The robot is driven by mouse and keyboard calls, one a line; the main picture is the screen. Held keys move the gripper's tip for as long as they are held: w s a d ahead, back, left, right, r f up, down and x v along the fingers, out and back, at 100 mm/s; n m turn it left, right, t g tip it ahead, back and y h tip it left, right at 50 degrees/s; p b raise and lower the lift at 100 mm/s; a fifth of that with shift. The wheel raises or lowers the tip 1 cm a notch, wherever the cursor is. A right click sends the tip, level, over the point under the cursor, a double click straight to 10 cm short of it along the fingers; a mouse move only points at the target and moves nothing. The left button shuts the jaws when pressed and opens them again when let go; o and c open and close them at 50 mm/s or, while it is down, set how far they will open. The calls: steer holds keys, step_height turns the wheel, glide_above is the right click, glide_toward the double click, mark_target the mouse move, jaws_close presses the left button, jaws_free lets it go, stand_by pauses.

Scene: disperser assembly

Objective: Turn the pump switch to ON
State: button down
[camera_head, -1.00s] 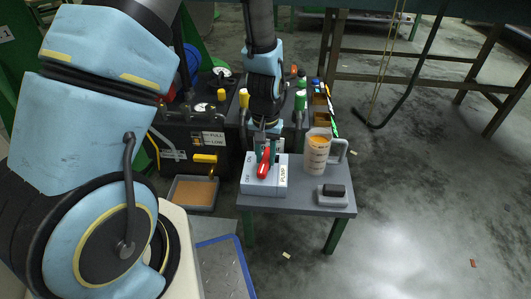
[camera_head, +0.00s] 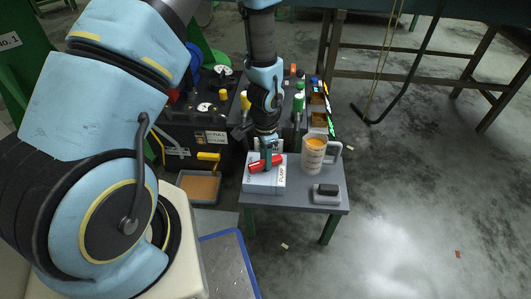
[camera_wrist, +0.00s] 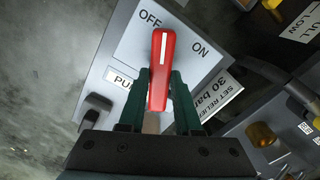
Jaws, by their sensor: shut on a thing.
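The pump switch is a light grey box (camera_head: 262,184) on a small grey table, with a red handle (camera_head: 262,164) on top. In the wrist view the red handle (camera_wrist: 162,75) carries a white line, and its far end points between the OFF label (camera_wrist: 150,18) and the ON label (camera_wrist: 200,50). My gripper (camera_head: 270,147) is above the box. Its green fingers (camera_wrist: 161,82) are shut on the handle, one on each side. The fingers cover part of the handle's near end. In the head view my gripper and the handle hide part of the box top.
A measuring jug with orange contents (camera_head: 313,154) and a dark block on a grey base (camera_head: 326,193) stand right of the box on the table (camera_head: 300,204). A black machine (camera_head: 205,135) with yellow-topped parts stands behind. A shallow tray (camera_head: 200,189) lies left.

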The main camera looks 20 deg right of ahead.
steer(key=m+p, duration=0.2)
steer(key=m, duration=0.3)
steer(key=shift+p, duration=0.3)
steer(key=shift+m, duration=0.4)
steer(key=c, duration=0.6)
jaws_free()
step_height(320, 180, up, 11)
steer(key=p, duration=0.2)
steer(key=shift+f, duration=0.1)
